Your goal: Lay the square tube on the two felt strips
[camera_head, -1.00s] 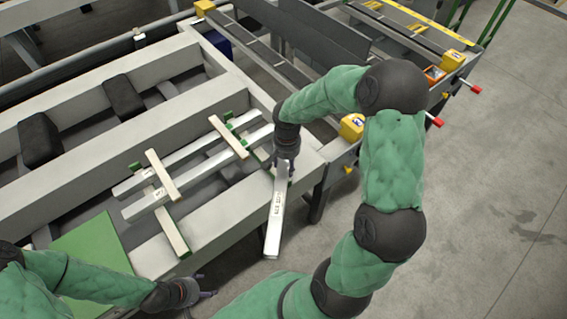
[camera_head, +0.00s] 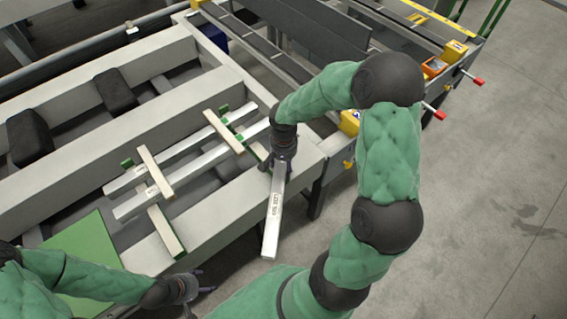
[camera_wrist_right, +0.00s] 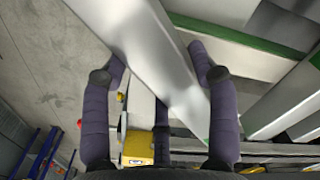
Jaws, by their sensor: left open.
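A pale, light grey square tube (camera_head: 273,215) with dark print hangs past the front edge of the table. My right gripper (camera_head: 279,165) is shut on its upper end, and the tube points down and slightly left. In the right wrist view the tube (camera_wrist_right: 160,60) runs diagonally between my fingers (camera_wrist_right: 160,110). Two green-edged strips, seemingly the felt strips, cross the table: a left one (camera_head: 166,232) and a right one (camera_head: 257,150). Their middles are hidden under two other pale tubes. My left gripper (camera_head: 200,287) is open and empty near the table's front left.
Two similar tubes (camera_head: 190,167) lie side by side across the strips, with two short beige bars (camera_head: 155,171) (camera_head: 223,131) over them. A green panel (camera_head: 85,255) is at the front left. Black blocks (camera_head: 30,138) stand behind. A yellow-cornered frame (camera_head: 350,122) adjoins right.

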